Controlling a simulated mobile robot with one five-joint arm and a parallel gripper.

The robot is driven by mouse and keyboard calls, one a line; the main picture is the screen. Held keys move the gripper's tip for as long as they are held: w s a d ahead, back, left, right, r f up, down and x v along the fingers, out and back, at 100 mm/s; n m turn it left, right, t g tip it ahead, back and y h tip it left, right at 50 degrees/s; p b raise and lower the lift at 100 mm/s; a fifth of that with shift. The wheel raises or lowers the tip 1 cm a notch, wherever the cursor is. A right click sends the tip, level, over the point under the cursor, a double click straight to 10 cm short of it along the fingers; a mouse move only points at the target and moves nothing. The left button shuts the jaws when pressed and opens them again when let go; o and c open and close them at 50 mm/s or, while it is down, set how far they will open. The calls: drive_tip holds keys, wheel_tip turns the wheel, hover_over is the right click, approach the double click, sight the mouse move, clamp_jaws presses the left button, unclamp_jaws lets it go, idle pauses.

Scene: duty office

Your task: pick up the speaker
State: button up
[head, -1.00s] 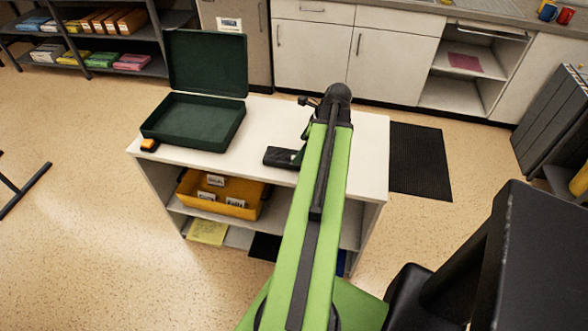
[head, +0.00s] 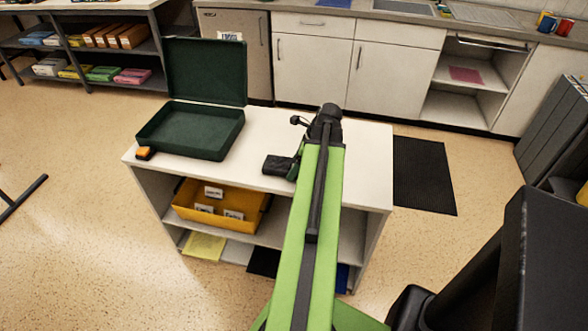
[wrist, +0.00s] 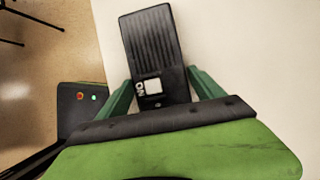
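The speaker is a black box with a ribbed face and a small white label. It shows in the wrist view (wrist: 152,52) and on the white cabinet top in the head view (head: 277,165). My gripper (wrist: 160,76) has one green finger on each side of the speaker, its tips at or very near the sides. I cannot tell whether the fingers press on it. In the head view my arm hides most of the gripper and the speaker's right end.
An open dark green case (head: 190,130) and a small orange-black item (head: 144,153) stand left on the white cabinet (head: 340,175). A yellow bin (head: 222,203) sits on its shelf below. The cabinet top right of my arm is clear.

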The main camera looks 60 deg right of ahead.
sight(290, 162)
clamp_jaws()
idle(0.3)
drive_tip(key=shift+r, duration=0.1)
wheel_tip(290, 162, up, 5)
drive_tip(key=p, duration=0.5)
drive_tip(key=s+d+r+p, duration=0.2)
drive_tip(key=s+r+p, duration=0.3)
drive_tip(key=s, duration=0.6)
drive_tip(key=shift+s+r+p, duration=0.25)
drive_tip(key=shift+r+p, duration=0.15)
drive_tip(key=shift+p, duration=0.1)
